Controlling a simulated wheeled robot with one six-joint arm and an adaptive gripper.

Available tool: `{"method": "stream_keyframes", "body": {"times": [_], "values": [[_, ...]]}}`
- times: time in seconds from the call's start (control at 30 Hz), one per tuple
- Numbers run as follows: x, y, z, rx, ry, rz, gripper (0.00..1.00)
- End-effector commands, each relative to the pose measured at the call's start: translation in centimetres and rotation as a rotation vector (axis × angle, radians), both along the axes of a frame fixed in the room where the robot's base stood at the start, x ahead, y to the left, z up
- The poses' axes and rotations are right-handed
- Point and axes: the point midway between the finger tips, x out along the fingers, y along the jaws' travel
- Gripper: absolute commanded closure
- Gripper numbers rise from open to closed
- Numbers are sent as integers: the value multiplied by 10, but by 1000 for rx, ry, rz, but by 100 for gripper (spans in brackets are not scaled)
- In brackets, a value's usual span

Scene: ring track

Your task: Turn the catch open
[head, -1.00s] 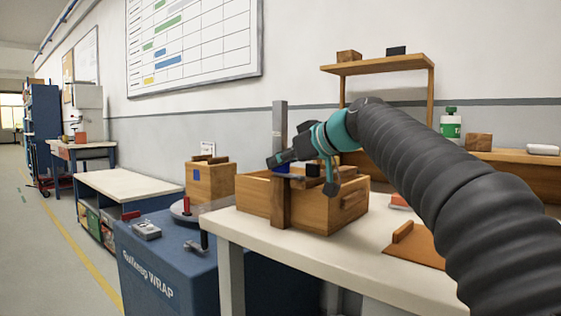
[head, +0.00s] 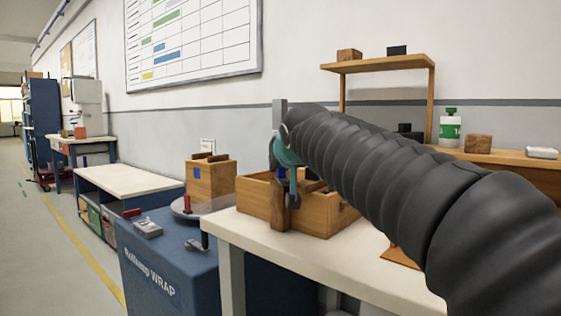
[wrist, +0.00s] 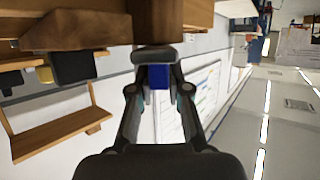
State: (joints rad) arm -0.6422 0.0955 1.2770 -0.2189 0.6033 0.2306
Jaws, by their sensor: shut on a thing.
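The wooden box (head: 315,216) stands on the white-topped table, with a brown upright piece (head: 280,212) on its front. In the wrist view my gripper (wrist: 158,86) is closed around a small blue block (wrist: 158,76), with a finger on each side. The block sits against a dark brown rounded piece (wrist: 157,55); together they look like the catch. In the head view my gripper (head: 293,196) is at the box front beside the upright piece. My arm hides most of the fingers and the catch there.
A blue wrapping machine (head: 165,265) with a turntable stands left of the table (head: 270,240). A smaller wooden box (head: 211,183) with a blue patch is on its turntable. A shelf (head: 385,62), a bottle (head: 449,130) and a wooden block (head: 478,144) are behind at right.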

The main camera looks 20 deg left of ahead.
Motion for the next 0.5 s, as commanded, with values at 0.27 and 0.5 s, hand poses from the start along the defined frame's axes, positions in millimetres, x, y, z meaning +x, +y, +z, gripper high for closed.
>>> {"method": "stream_keyframes", "body": {"times": [0.27, 0.5], "values": [[-1, 2, -2, -1, 0, -159, 100], [-1, 3, -3, 1, 1, -326, 100]]}}
